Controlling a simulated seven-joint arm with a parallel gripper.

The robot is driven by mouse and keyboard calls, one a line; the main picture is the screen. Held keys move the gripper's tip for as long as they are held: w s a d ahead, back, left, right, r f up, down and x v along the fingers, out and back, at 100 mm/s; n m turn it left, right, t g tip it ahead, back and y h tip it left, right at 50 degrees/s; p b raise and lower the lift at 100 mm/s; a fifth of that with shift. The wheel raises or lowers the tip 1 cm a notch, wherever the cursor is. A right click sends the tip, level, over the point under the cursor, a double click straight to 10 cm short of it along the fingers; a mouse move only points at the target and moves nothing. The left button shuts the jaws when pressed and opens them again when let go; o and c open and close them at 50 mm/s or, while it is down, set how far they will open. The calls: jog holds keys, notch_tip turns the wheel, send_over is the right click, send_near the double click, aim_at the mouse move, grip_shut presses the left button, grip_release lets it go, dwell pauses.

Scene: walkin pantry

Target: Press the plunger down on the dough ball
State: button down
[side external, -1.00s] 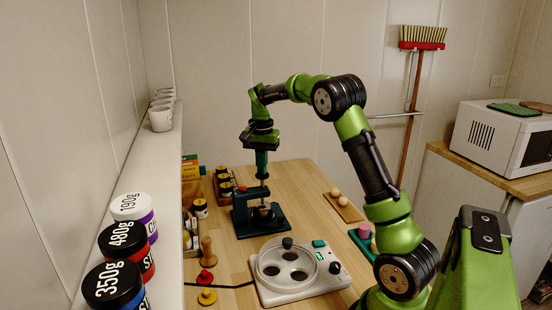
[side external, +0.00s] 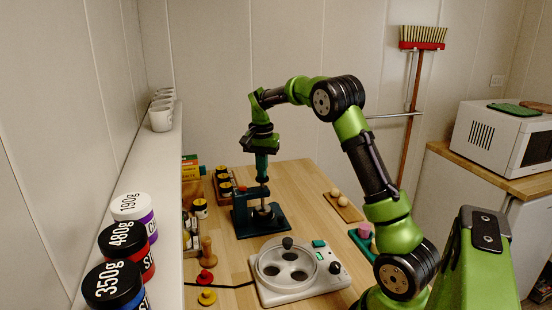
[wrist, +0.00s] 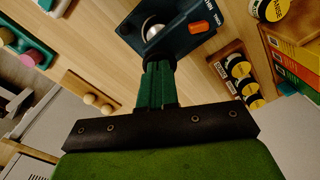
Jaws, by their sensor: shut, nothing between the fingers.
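The dark teal press (side external: 272,224) stands on the wooden table in the side view. In the wrist view, my shut green fingers (wrist: 157,72) point at the press (wrist: 178,42), which has an orange patch and a shiny round part (wrist: 153,29). I cannot make out the dough ball; the press and plunger hide it.
A white device with a round, holed plate (side external: 290,287) stands in front of the press. A wooden board (side external: 343,206) with two light balls lies to the right. Jars (side external: 200,208) and boxes crowd the left. Bare table lies between press and board.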

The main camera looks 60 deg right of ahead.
jog(key=shift+f, duration=0.3)
jog(key=shift+r, duration=0.1)
jog(key=shift+r, duration=3)
jog(key=shift+w+d, duration=0.1)
jog(key=shift+d, duration=0.05)
jog(key=shift+s+a+f+n, duration=0.25)
jog(key=shift+a+f+n, duration=0.1)
jog(key=shift+f, duration=0.15)
jog(key=shift+s+a+f+n, duration=0.25)
jog(key=shift+f+n, duration=0.1)
jog(key=shift+f, duration=0.15)
jog(key=s+a+r+n+t+y, duration=0.1)
jog(key=s+a+r+n+t, duration=0.1)
jog(key=s+a, duration=0.7)
jog(key=s+a+r+n+t+y, duration=0.1)
jog(key=s+a+n+t, duration=0.4)
jog(key=a, duration=1.2)
jog(key=s+r+n, duration=0.1)
jog(key=s+n, duration=0.1)
jog(key=s, duration=0.2)
jog(key=shift+s+n, duration=0.2)
jog(key=shift+n, duration=0.1)
